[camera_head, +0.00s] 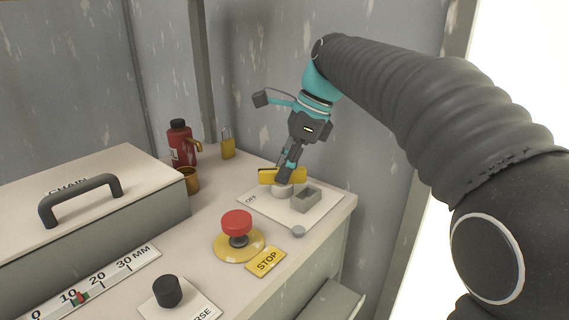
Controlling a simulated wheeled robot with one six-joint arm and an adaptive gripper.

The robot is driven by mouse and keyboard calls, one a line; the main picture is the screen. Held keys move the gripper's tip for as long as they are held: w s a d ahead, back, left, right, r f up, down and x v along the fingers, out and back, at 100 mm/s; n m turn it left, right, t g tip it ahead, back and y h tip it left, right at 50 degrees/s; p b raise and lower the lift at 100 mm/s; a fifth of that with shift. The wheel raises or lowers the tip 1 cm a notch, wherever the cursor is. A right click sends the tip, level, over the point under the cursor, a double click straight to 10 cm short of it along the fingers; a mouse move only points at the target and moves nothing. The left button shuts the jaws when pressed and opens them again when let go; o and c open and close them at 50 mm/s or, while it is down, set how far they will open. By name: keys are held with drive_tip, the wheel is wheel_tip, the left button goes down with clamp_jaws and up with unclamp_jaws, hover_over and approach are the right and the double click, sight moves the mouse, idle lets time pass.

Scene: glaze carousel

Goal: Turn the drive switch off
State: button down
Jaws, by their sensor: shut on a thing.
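The drive switch is a yellow handle (267,176) on a round grey base (283,191), mounted on a white plate (312,213) near the far right corner of the bench. The word OFF shows at the plate's left side. The handle lies roughly level across the picture, its left end standing out past my gripper. My gripper (286,176) points down from above and is shut on the yellow handle. The fingers hide the middle of the handle and part of the base. Any other label on the plate is hidden or not readable.
A red stop button (237,223) stands in front, beside a yellow STOP label (266,262). A grey square socket (305,200) is right of the switch. A black knob (167,291), a handled box (100,215), a red bottle (183,145) and a brass cup (189,180) are leftward.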

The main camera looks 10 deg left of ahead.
drive_tip(key=n, duration=0.2)
drive_tip(key=n+g, duration=0.1)
drive_tip(key=n, duration=0.1)
drive_tip(key=shift+w+n+g+h, duration=0.15)
drive_tip(key=shift+n+g+h, duration=0.15)
drive_tip(key=n+g+h, duration=0.1)
drive_tip(key=n, duration=0.3)
drive_tip(key=shift+a+n, duration=0.1)
drive_tip(key=shift+n, duration=0.3)
drive_tip(key=shift+h, duration=0.3)
drive_tip(key=c, duration=1)
unclamp_jaws()
drive_tip(key=shift+o, duration=0.2)
